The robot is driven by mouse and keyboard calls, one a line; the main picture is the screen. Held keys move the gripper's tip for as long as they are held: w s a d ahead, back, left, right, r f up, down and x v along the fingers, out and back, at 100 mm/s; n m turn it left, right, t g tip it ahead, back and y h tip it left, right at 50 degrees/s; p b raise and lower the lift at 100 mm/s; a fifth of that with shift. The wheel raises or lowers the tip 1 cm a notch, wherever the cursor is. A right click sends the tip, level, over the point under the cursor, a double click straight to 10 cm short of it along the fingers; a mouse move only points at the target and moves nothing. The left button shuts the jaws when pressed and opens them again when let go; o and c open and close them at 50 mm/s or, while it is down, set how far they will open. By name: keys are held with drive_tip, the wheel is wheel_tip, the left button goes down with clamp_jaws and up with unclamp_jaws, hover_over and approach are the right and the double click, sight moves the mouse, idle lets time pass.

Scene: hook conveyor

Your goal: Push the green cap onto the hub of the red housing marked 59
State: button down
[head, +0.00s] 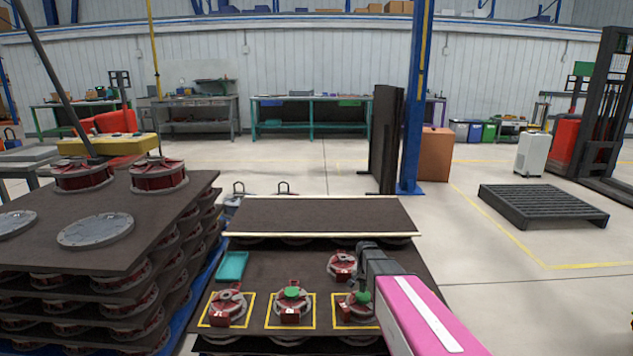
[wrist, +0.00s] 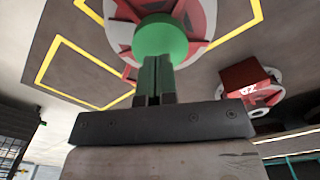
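A green cap (head: 363,297) shows at the front-right red housing (head: 347,308), below my gripper (head: 364,287). In the wrist view the round green cap (wrist: 160,40) lies over the middle of a red and grey housing (wrist: 122,30). My gripper's two dark fingers (wrist: 155,68) are together, with only a thin slit between them, and their tips overlap the cap's near edge. I see no cap held between them. Whether the cap is fully seated is hidden. I cannot read a 59 on this housing.
A middle housing (head: 292,309) also bears a green cap. A left housing (head: 227,308) and a back housing (head: 341,267) show no green cap. The back one's mark (wrist: 248,91) is upside down and unclear. A teal tray (head: 232,266) lies at the left. Stacked boards (head: 150,215) stand farther left.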

drive_tip(key=shift+f, duration=1.05)
drive_tip(key=shift+r, duration=3.5)
drive_tip(key=s+r+n, duration=0.2)
drive_tip(key=s+n, duration=0.1)
drive_tip(key=s, duration=0.7)
drive_tip(key=s+r+n, duration=0.1)
drive_tip(key=s+n, duration=0.2)
drive_tip(key=s, duration=0.8)
drive_tip(key=shift+s+r, duration=0.2)
drive_tip(key=shift+r, duration=0.15)
